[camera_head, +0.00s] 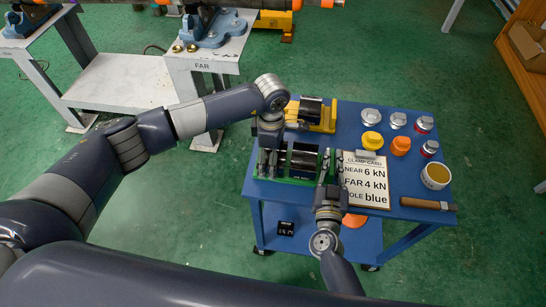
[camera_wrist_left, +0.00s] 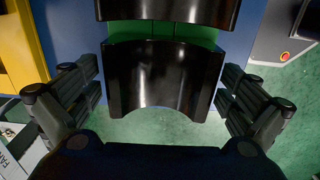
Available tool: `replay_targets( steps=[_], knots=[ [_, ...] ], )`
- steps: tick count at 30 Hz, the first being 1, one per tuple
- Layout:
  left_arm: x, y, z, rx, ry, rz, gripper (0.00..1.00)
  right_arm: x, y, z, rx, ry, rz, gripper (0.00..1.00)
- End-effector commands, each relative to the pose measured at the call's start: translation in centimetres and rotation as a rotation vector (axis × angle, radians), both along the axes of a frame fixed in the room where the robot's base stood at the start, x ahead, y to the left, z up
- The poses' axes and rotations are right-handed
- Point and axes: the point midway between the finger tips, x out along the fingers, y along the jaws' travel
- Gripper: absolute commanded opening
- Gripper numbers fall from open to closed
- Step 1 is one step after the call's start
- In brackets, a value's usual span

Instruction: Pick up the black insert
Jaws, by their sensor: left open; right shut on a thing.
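A black insert (camera_wrist_left: 163,80) with a curved, glossy face fills the middle of the left wrist view, between my open left fingers (camera_wrist_left: 160,95). A gap shows on both sides, so I see no contact. In the head view, black inserts (camera_head: 303,160) lie in a green holder (camera_head: 292,181) on the blue cart. My left gripper (camera_head: 268,163) is at the holder's left end. My right gripper (camera_head: 331,172) is at the holder's right end, shut, seemingly on the holder's green end; its fingers partly hide this contact.
A yellow holder (camera_head: 329,113) with another black insert stands behind. A clamp card (camera_head: 366,180) lies just right of my right gripper. Several caps, an orange one (camera_head: 401,145) among them, a cup (camera_head: 435,175) and a wooden-handled tool (camera_head: 428,204) occupy the cart's right side.

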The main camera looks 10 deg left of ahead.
Motion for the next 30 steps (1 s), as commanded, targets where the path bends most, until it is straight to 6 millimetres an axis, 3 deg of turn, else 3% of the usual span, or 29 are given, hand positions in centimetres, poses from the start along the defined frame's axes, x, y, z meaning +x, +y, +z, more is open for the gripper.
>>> replay_targets(
  steps=[1,6,7,18,30],
  knots=[
    [0.0,0.0,0.0,0.000,0.000,0.000,0.93,0.0,0.0,0.0,0.000,0.000,0.000,0.00],
    [0.0,0.0,0.0,0.000,0.000,0.000,0.55,0.0,0.0,0.0,0.000,0.000,0.000,0.00],
    [0.0,0.0,0.0,0.000,0.000,0.001,0.51,0.0,0.0,0.0,0.000,0.000,0.000,0.00],
    [0.1,0.0,0.6,0.000,-0.002,0.001,0.51,0.0,0.0,0.0,0.000,0.000,0.000,0.00],
    [0.1,0.0,8.0,-0.001,-0.005,0.000,0.51,0.0,0.0,0.0,-0.001,0.000,0.000,0.00]
  ],
)
